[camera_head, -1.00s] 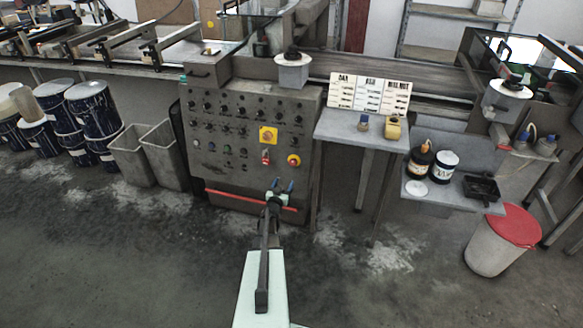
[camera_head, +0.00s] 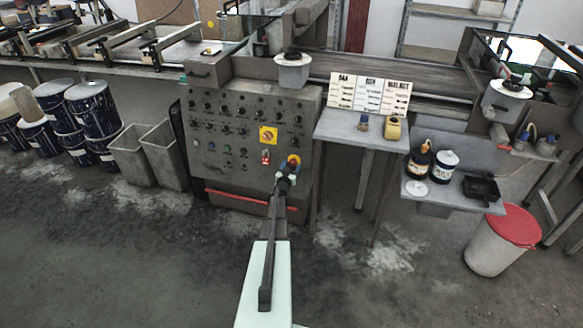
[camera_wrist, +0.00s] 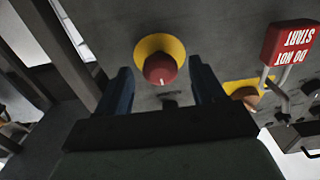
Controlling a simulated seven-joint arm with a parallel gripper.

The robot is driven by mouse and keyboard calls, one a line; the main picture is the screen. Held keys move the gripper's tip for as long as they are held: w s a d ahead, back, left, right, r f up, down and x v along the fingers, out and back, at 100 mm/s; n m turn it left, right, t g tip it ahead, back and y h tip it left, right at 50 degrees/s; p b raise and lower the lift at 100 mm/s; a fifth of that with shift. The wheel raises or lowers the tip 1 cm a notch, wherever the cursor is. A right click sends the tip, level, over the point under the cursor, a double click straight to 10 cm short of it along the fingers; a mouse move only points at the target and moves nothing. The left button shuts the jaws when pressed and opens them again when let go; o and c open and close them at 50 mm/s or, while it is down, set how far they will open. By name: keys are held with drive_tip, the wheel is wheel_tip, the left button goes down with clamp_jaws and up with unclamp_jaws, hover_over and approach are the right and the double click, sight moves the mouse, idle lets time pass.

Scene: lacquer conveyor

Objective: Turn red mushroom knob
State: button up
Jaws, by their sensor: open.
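The red mushroom knob (camera_wrist: 160,69) with its yellow collar (camera_wrist: 146,44) sits on the grey control panel (camera_head: 222,172). In the wrist view it lies between my gripper's two blue fingers (camera_wrist: 160,74), which are open on either side of it. Neither finger clearly touches the knob; the exact depth gap cannot be told. In the head view my gripper (camera_head: 289,165) is in front of the knob and partly hides it.
A red "DO NOT START" tag (camera_wrist: 289,43) on a lock hangs right of the knob in the wrist view, close to the right finger. A yellow plate with a rotary switch (camera_head: 267,136) is above it on the panel. A small table (camera_head: 350,131) stands to the right.

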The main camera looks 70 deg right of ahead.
drive_tip(key=shift+d, duration=0.35)
